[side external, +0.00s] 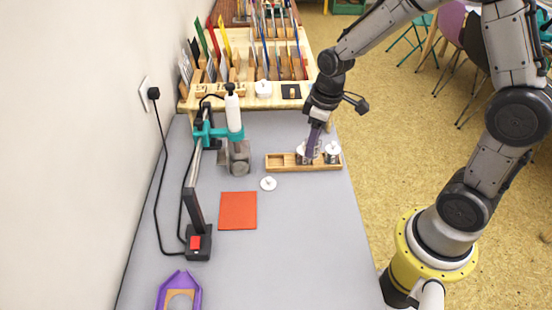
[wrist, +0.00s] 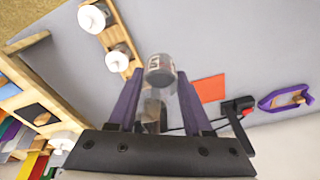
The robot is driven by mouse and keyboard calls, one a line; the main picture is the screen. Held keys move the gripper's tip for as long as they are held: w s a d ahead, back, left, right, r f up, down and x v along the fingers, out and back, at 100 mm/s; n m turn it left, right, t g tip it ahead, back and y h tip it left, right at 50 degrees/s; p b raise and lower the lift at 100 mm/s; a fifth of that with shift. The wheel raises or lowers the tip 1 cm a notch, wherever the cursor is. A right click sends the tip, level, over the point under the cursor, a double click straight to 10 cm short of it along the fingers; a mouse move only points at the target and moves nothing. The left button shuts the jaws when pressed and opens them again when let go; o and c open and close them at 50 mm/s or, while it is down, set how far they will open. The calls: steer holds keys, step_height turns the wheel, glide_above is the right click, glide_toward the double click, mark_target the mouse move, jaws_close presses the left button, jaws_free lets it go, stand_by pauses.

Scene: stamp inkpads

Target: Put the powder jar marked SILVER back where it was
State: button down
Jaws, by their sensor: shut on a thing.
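My gripper (wrist: 160,85) has its purple fingers shut on a small clear jar (wrist: 160,72) with a grey lower part and a label too small to read for certain. In the side view my gripper (side external: 312,145) is at the wooden tray (side external: 303,169); how high the held jar is there cannot be told, as the fingers partly hide it. Two white-lidded jars, the first (wrist: 92,18) and second (wrist: 118,58) in the wrist view, stand in the tray. In the side view the tray's left compartment (side external: 283,161) looks empty.
A white disc (side external: 268,183) and an orange mat (side external: 238,211) lie on the grey table. A wooden rack (side external: 255,105) with several tools stands behind. A purple holder (side external: 180,291) is at the front.

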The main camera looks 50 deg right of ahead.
steer(key=w+f, duration=0.2)
steer(key=w, duration=0.2)
steer(key=w+f, duration=0.3)
steer(key=w, duration=0.1)
steer(key=w+f, duration=0.3)
steer(key=shift+w+d+f, duration=0.1)
steer(key=shift+w+d, duration=0.2)
steer(key=shift+w, duration=0.1)
steer(key=shift+w+f, duration=0.45)
steer(key=shift+f, duration=0.15)
steer(key=shift+w+f, duration=0.1)
steer(key=shift+f, duration=1.45)
steer(key=shift+f, duration=0.1)
steer(key=shift+c, duration=1.6)
jaws_free()
